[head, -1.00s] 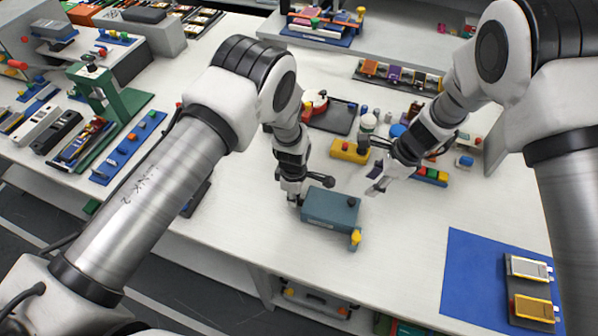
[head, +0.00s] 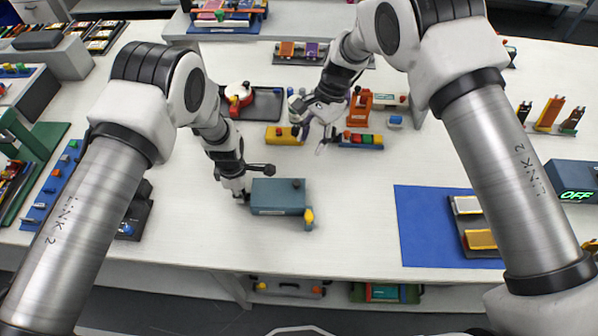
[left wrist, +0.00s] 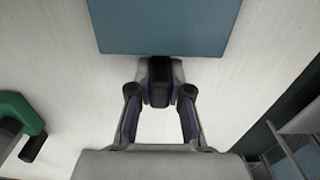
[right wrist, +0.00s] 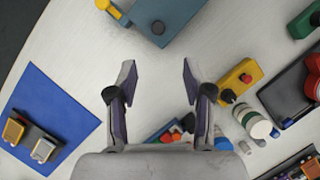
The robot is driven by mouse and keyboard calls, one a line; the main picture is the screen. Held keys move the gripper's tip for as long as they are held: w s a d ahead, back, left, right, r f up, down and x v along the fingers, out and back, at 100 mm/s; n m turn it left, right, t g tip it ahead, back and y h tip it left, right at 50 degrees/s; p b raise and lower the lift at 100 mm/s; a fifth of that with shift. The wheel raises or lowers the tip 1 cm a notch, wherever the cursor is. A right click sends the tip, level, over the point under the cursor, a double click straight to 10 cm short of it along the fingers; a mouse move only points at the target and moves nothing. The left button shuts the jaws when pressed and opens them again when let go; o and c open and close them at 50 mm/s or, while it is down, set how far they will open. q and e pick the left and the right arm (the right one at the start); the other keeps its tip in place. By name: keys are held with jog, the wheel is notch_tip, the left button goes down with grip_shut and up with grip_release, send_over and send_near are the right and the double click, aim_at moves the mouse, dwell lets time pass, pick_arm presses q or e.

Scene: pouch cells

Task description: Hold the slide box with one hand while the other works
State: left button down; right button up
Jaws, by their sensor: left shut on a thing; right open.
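The slide box (head: 278,198) is a blue-grey block lying on the white table, with a dark knob on top and a yellow-tipped piece (head: 309,217) at its right end. My left gripper (head: 243,196) is at its left end. In the left wrist view its fingers (left wrist: 160,92) are shut on a black tab at the edge of the box (left wrist: 165,25). My right gripper (head: 314,141) is open and empty, above the table behind and to the right of the box. In the right wrist view the box (right wrist: 172,12) lies beyond its open fingers (right wrist: 158,68).
Behind the box stand a yellow block (head: 284,136), a blue block with coloured buttons (head: 361,140) and a dark tray (head: 265,105). A blue mat (head: 425,225) with a cell holder lies to the right. The table between box and mat is clear.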

aim_at(298, 182)
jog(key=x, duration=1.2)
jog(key=shift+s, duration=0.15)
jog(key=shift+d, duration=0.1)
grip_shut()
